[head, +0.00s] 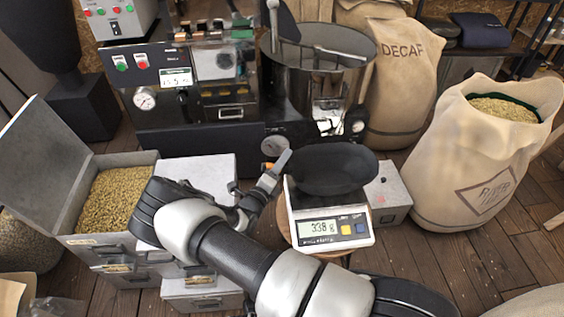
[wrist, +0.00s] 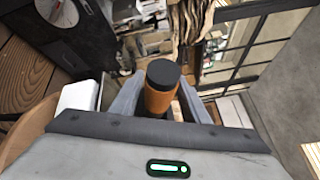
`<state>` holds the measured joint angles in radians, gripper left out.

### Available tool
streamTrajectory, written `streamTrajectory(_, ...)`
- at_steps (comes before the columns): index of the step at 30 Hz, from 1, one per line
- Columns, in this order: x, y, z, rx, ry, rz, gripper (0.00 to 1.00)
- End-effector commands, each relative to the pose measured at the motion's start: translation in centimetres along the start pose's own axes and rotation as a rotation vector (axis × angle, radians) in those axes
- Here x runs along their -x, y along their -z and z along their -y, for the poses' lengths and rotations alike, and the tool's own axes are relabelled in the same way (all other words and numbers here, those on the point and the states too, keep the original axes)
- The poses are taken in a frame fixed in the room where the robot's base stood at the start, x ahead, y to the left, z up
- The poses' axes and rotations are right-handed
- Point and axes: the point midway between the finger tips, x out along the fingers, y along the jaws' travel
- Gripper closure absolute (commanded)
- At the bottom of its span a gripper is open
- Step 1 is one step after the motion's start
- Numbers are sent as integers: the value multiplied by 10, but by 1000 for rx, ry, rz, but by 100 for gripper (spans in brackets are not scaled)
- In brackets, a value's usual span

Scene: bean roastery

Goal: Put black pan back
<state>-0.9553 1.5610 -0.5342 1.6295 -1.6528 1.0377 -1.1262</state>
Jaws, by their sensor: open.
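The black pan (head: 333,168) rests on top of a white digital scale (head: 325,240), which reads about 338. My gripper (head: 274,176) is just left of the pan and scale. In the wrist view its two fingers stand apart, with an orange cylinder with a black end cap (wrist: 162,88) showing between them. An orange bit (head: 267,166) also shows beside the fingers in the head view. I cannot tell what the orange piece belongs to or whether a finger touches it. The pan is not clearly seen in the wrist view.
The scale stands on a wooden stool. A roaster with a metal drum (head: 318,70) is behind it. A grey bin of beans (head: 72,200) with a raised lid is at the left. Burlap sacks, one marked DECAF (head: 395,90), and an open one (head: 470,160) stand at the right.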

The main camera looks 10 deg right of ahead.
Motion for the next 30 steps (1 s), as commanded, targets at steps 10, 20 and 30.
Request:
streamTrajectory(10, 68, -2, 0, 1, -3, 4, 58)
streamTrajectory(20, 115, 0, 0, 1, -1, 1, 58)
streamTrajectory(30, 106, 5, 44, -214, 22, -187, 58)
